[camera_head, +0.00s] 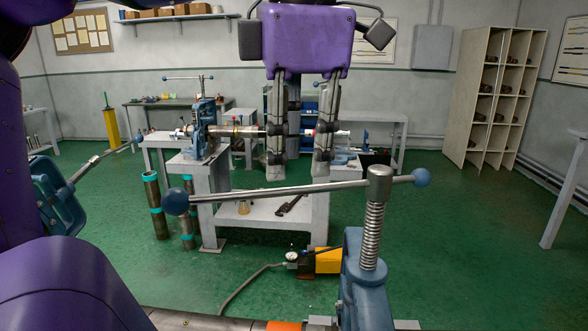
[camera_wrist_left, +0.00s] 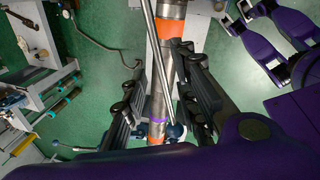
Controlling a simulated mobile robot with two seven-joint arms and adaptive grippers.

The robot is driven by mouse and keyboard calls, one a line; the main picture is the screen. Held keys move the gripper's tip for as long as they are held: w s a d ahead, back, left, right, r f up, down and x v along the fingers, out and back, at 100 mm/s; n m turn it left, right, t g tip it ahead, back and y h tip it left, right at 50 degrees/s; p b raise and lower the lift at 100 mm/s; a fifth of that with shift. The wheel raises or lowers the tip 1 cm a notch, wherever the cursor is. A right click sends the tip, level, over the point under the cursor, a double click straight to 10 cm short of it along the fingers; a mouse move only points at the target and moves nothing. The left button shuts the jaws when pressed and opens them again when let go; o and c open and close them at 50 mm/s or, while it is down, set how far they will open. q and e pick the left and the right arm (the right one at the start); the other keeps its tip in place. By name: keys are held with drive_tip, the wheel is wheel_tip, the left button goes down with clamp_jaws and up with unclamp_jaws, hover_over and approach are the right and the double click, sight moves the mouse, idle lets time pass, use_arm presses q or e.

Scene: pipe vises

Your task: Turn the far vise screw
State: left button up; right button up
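My left gripper (camera_head: 300,168) hangs from above with two spread grey fingers, open and empty. Its fingertips are just above the long bar handle (camera_head: 270,190) in the head view; I see no contact. The handle has blue ball ends and passes through the top of a threaded screw (camera_head: 373,235) on the nearby blue vise (camera_head: 366,290). The wrist view shows the bar (camera_wrist_left: 160,60) and the pipe (camera_wrist_left: 168,75) beneath, between the open fingers (camera_wrist_left: 163,125). Another blue vise (camera_head: 205,125) holds a pipe on the distant bench. My right gripper is not in view.
Another blue vise (camera_head: 60,195) with a bar stands at the left edge. The far bench (camera_head: 265,210) carries a wrench on its lower shelf. A yellow and black device (camera_head: 328,262) with a gauge lies on the green floor. Open floor lies at right.

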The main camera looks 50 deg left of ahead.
sight(294, 188)
use_arm(q)
drive_tip(key=f, duration=0.2)
drive_tip(key=a+f, duration=0.1)
drive_tip(key=f, duration=0.1)
drive_tip(key=shift+w, duration=0.3)
drive_tip(key=shift+d, duration=0.1)
clamp_jaws()
